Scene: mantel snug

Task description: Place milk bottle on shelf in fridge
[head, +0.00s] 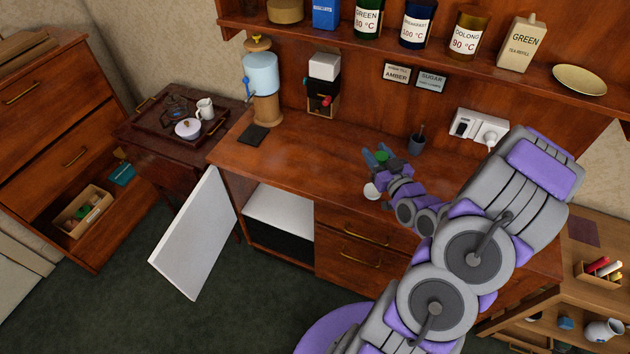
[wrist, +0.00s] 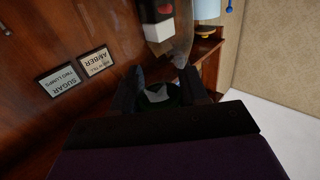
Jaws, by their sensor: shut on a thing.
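My gripper (head: 377,157) is above the front of the wooden counter, its fingers shut around a green thing (head: 382,155), which seems to be the milk bottle's top. The wrist view shows a dark green piece with a pale mark (wrist: 158,94) between the fingers. The rest of the bottle is mostly hidden. A small white round shape (head: 371,191) shows below the fingers; I cannot tell if it belongs to the bottle. The fridge under the counter stands open, its white door (head: 200,238) swung out to the left. A white shelf surface (head: 282,208) shows inside, above a dark lower space.
A blue-and-wood dispenser (head: 262,85) and a black-and-white dispenser (head: 323,82) stand at the counter's back. A dark cup (head: 417,144) is right of my gripper. Drawers (head: 355,240) are right of the fridge. The wall shelf (head: 400,50) overhangs the counter. The carpet before the fridge is clear.

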